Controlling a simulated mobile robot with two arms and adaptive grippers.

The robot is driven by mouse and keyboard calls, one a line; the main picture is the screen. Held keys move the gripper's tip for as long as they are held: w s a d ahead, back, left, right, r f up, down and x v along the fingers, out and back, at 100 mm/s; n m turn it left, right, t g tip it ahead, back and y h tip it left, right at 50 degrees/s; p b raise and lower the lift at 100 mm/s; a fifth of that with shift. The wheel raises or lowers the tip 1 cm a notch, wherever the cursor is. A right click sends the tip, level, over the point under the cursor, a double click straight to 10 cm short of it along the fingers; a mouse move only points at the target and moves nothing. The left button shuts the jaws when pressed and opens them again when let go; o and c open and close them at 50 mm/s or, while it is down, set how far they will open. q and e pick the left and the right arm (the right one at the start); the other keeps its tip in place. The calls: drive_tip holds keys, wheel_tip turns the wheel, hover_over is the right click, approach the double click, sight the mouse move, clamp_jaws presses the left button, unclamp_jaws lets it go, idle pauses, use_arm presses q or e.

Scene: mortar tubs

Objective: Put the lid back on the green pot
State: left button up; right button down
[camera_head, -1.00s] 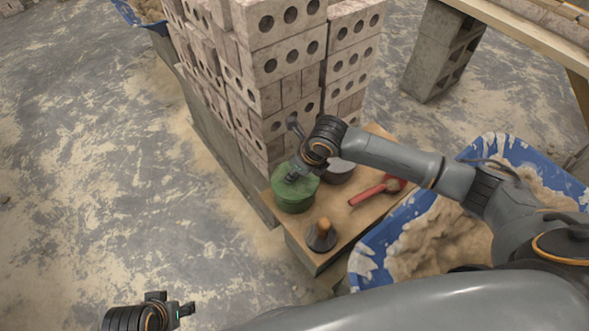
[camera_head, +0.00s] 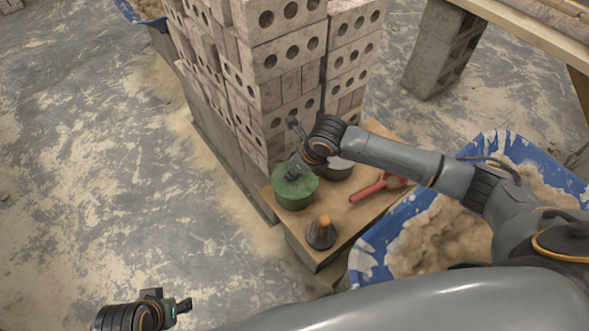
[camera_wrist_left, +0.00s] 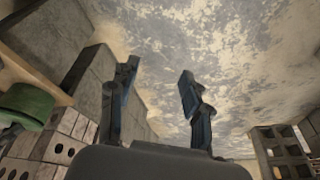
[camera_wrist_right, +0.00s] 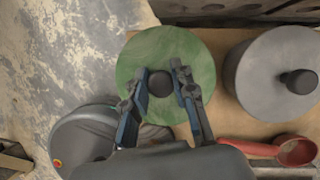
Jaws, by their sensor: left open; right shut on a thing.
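The green pot (camera_head: 293,200) stands on a wooden board, with its green lid (camera_head: 284,172) over its mouth. I cannot tell whether the lid rests fully on the rim. In the right wrist view the lid (camera_wrist_right: 165,48) looks round, with a dark knob (camera_wrist_right: 159,84) in its middle. My right gripper (camera_wrist_right: 160,76) is shut on this knob from above and hides part of the lid. My left gripper (camera_head: 183,305) is open and empty, low at the left, away from the pot. In the left wrist view its fingers (camera_wrist_left: 157,75) are apart, and the green pot (camera_wrist_left: 25,103) shows at the left edge.
A grey lidded pot (camera_wrist_right: 270,75) stands close beside the green one. A brick stack (camera_head: 275,90) rises behind; a blue mortar tub (camera_head: 372,262) stands right.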

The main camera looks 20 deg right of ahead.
use_arm(q)
drive_tip(key=shift+f, duration=0.55)
drive_tip(key=shift+w+d+f+p, duration=0.15)
drive_tip(key=shift+f+p, duration=0.15)
drive_tip(key=shift+f, duration=0.3)
use_arm(e)
drive_tip(key=shift+w, duration=0.1)
use_arm(q)
drive_tip(key=shift+f, duration=0.25)
drive_tip(key=shift+w, duration=0.15)
idle(0.3)
